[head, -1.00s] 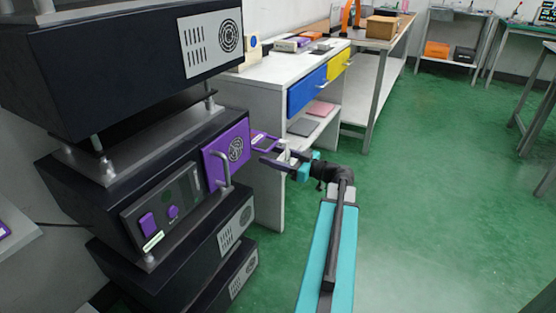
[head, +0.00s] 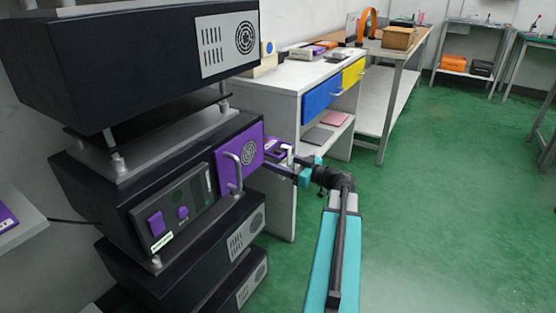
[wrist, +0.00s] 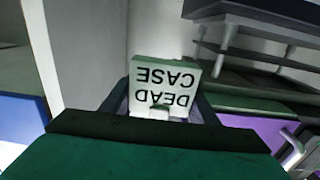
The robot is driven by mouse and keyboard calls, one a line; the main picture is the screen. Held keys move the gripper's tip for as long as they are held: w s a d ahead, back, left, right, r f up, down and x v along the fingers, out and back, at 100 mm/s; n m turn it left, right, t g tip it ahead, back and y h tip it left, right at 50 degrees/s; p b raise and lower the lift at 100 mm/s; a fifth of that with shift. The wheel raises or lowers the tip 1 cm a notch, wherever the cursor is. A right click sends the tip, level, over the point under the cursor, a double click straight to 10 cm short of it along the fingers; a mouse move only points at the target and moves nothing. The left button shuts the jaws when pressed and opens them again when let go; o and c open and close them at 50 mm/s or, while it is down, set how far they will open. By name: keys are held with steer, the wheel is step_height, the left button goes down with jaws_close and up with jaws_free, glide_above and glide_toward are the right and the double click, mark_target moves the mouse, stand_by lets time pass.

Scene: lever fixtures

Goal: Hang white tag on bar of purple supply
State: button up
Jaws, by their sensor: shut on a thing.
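The white tag (wrist: 162,88) reads "DEAD CASE" upside down in the wrist view. My gripper (wrist: 160,112) is shut on its lower edge. In the head view my gripper (head: 288,166) is right of the purple supply and apart from its bar, with the tag (head: 290,155) small and partly hidden. The purple supply (head: 226,162) is a dark unit with purple front panels in the stack. Its grey upright bar (head: 236,172) stands out from the front. In the wrist view the supply's purple panel (wrist: 258,130) and bar (wrist: 294,150) are at the lower right.
Other dark units sit above (head: 140,65) and below (head: 190,245) the supply. A white desk (head: 285,82) with blue and yellow drawers stands behind my gripper. A small purple-edged piece (head: 277,146) shows beside the gripper. Green floor is open to the right.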

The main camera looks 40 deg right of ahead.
steer(key=shift+f, duration=0.2)
steer(key=o, duration=1.1)
steer(key=shift+s, duration=0.15)
steer(key=shift+p+v, duration=2.4)
steer(key=shift+v, duration=4.4)
steer(key=shift+s, duration=0.1)
